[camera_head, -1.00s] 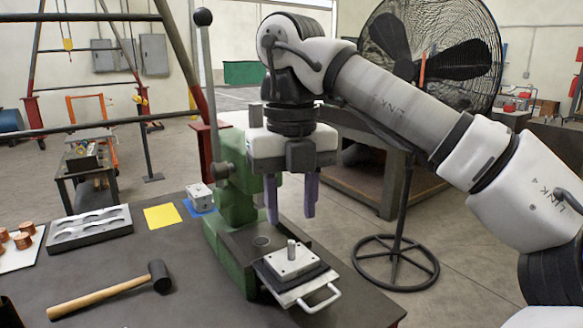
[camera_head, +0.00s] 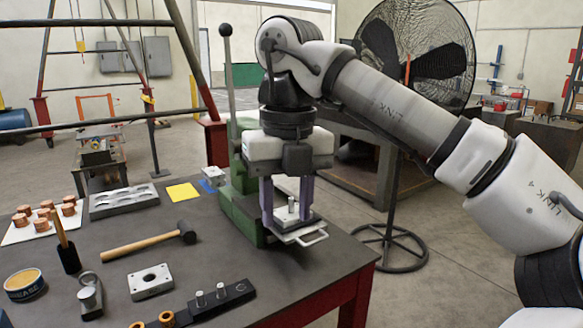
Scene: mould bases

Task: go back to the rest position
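My gripper (camera_head: 287,219) hangs pointing down near the middle of the picture. Its two purple fingers are spread apart, with nothing held between them. Behind or between the fingertips is a small pale mould block with an upright pin (camera_head: 291,206), on a plate with a light handle (camera_head: 312,238) at the green press (camera_head: 241,212). The fingers hide part of the block and plate. I cannot tell whether the fingers touch the block.
The dark table holds a mallet (camera_head: 150,240), a bored plate (camera_head: 150,282), a bar with pins (camera_head: 212,300), a grease tin (camera_head: 24,284), copper parts (camera_head: 43,215) and a grey mould tray (camera_head: 124,202). A large fan (camera_head: 415,60) stands behind my arm.

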